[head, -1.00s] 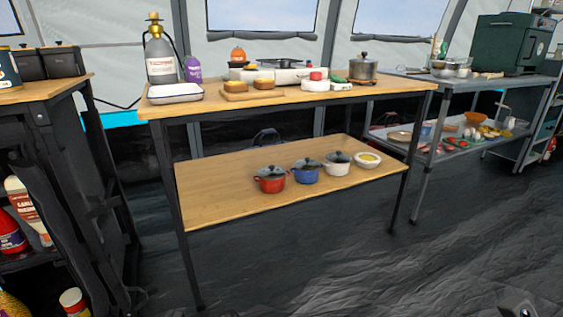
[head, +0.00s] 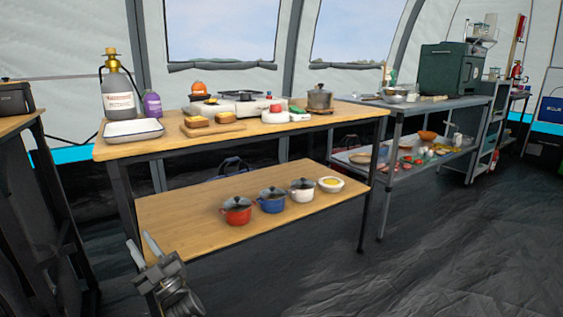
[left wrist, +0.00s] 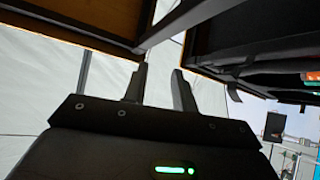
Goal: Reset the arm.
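My left gripper (head: 141,241) shows at the lower left of the head view, in front of the wooden table's left end and below its top. Its two fingers stand apart with nothing between them. In the left wrist view the fingers (left wrist: 160,82) are also apart and empty, with the undersides of tables above them. My right gripper is not in view.
The wooden table (head: 115,151) holds a gas bottle, tray, bread board, stove and pot. Its lower shelf (head: 165,210) holds red, blue and white pots and a bowl. A metal table (head: 430,110) stands right; dark floor (head: 450,265) is clear in front.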

